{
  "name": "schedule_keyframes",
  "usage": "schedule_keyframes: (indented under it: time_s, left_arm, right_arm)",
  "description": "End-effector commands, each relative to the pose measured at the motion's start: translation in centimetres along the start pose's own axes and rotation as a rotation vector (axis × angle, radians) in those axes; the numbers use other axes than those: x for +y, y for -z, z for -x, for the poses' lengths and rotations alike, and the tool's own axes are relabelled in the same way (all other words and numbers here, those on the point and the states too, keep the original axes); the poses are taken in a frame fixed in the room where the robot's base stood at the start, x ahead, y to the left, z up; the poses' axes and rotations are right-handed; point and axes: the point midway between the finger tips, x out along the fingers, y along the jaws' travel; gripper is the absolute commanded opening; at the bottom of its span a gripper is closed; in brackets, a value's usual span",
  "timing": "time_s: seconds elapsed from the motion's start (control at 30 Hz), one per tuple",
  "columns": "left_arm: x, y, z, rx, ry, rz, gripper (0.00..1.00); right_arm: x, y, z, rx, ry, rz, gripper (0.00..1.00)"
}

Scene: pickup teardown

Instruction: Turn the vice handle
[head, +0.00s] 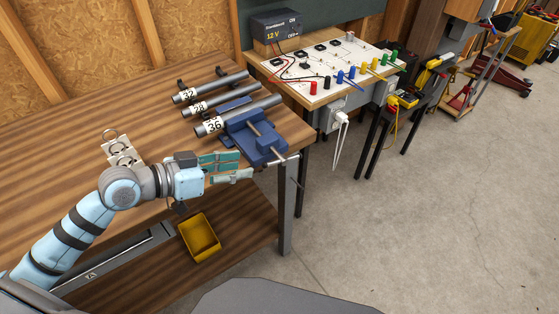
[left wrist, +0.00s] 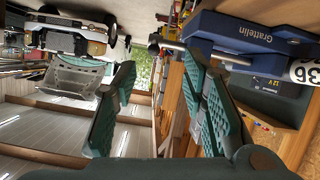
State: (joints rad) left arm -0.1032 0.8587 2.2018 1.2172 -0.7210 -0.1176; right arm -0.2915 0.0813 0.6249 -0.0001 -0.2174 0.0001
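The blue vice (head: 262,143) is mounted at the right front corner of the workbench, with pale steel pipes lying behind it. Its metal handle bar (head: 284,161) shows at the front of the vice. In the left wrist view, the vice body (left wrist: 245,35) reads "Grattelin", and a silver bar (left wrist: 232,60) sticks out below it. My left gripper (head: 248,166) is beside the front of the vice, left of the handle. Its green-padded fingers stand apart with nothing between them, as the left wrist view also shows (left wrist: 160,72). My right gripper is out of view.
A yellow bin (head: 199,237) sits on the lower shelf.

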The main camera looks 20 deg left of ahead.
Motion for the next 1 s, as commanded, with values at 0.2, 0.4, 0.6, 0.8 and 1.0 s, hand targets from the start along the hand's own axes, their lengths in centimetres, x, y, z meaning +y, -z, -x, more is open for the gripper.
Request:
schedule_keyframes:
  time_s: [0.2, 0.4, 0.6, 0.8, 1.0]
  left_arm:
    - [0.2, 0.1, -5.7, 0.009, -0.006, 0.008, 0.39]
    - [0.2, 0.0, -10.4, 0.001, -0.005, 0.004, 0.39]
    - [0.2, -0.1, -12.4, -0.002, -0.003, 0.002, 0.39]
    - [0.2, -0.1, -12.6, -0.003, -0.002, 0.000, 0.39]
    - [0.2, -0.1, -12.6, -0.002, -0.002, 0.001, 0.20]
  right_arm:
    - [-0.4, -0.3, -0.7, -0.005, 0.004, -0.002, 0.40]
    - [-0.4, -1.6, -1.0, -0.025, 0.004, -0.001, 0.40]
    - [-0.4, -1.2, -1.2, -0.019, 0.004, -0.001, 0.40]
    - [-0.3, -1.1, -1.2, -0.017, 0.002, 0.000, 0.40]
    - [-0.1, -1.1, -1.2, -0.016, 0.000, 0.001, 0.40]
